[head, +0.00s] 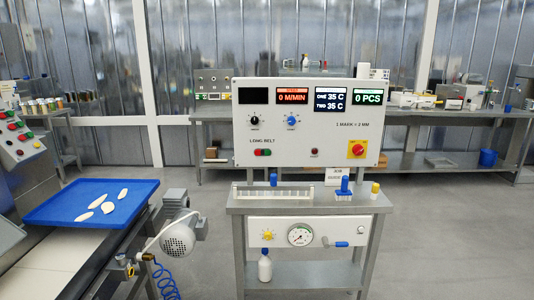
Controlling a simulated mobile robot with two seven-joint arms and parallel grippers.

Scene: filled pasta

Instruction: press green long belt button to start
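The control panel (345,148) stands upright in the middle of the head view, facing me. Low on its left half is the label "LONG BELT" (265,141), with a small green button (267,152) and a small red button (258,152) side by side under it. The speed display (292,97) above reads 0 M/MIN, and the counter display (368,98) reads 0 PCS. Neither of my grippers shows in the head view. Nothing covers the buttons.
A grey bench (310,203) under the panel holds a white rack and blue and yellow small items. At left, a blue tray (130,190) with several pale pieces sits on a conveyor beside a motor (180,238). A red emergency knob (357,149) is at the panel's right. Floor at right is clear.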

